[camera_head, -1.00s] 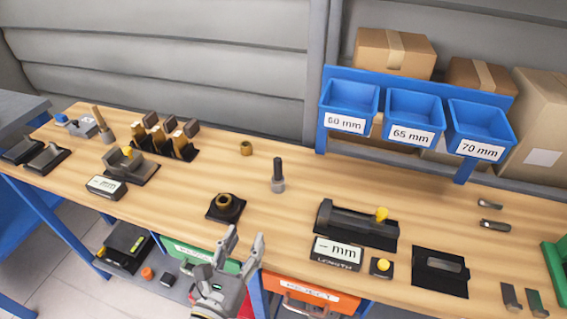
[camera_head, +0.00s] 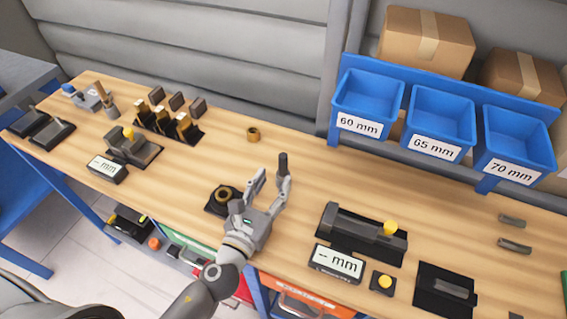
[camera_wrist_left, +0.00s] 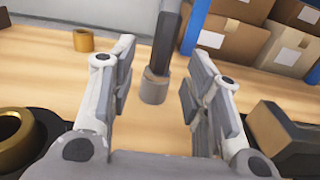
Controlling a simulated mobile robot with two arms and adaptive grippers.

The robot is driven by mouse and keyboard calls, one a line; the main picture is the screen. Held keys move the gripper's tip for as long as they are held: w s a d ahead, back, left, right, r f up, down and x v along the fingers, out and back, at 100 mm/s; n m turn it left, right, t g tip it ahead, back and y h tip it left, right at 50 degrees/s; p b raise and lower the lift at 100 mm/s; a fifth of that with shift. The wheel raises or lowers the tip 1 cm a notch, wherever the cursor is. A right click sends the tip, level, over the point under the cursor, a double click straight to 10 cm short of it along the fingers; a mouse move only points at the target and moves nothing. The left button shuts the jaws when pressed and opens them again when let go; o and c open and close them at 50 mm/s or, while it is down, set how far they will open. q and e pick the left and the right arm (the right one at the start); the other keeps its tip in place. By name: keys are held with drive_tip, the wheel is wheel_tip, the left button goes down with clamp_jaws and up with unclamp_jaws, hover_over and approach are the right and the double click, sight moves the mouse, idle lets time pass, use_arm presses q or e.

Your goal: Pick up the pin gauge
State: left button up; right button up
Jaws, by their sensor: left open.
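The pin gauge (camera_head: 283,165) stands upright on the wooden bench, a dark pin on a grey cylindrical base. In the left wrist view the pin gauge (camera_wrist_left: 154,87) shows beyond and between the fingers, its top cut off by the frame edge. My left gripper (camera_head: 271,180) is open and empty, with its fingers pointing at the pin gauge. In the head view the right fingertip overlaps the gauge's lower part. In the left wrist view the open fingers (camera_wrist_left: 155,85) lie on either side of the gauge's line. I cannot tell whether they touch it. My right gripper is not in view.
A brass ring on a black base (camera_head: 222,196) sits just left of my gripper. A small brass bushing (camera_head: 253,135) stands behind. The length gauge (camera_head: 362,232) with its display (camera_head: 337,264) is at right. Blue bins (camera_head: 367,98) hang at the back. Bench behind the pin is clear.

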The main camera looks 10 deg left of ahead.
sight(281, 170)
use_arm(q)
drive_tip(key=shift+w+d, duration=0.1)
drive_tip(key=shift+w, duration=0.45)
drive_tip(key=w+p, duration=0.1)
drive_tip(key=w, duration=0.1)
drive_tip(key=w+d, duration=0.1)
drive_tip(key=w, duration=0.1)
drive_tip(key=shift+r+p, duration=0.2)
drive_tip(key=shift+p, duration=0.2)
drive_tip(key=shift+w+d+f, duration=0.1)
drive_tip(key=shift+w, duration=0.35)
drive_tip(key=shift+c, duration=0.5)
clamp_jaws()
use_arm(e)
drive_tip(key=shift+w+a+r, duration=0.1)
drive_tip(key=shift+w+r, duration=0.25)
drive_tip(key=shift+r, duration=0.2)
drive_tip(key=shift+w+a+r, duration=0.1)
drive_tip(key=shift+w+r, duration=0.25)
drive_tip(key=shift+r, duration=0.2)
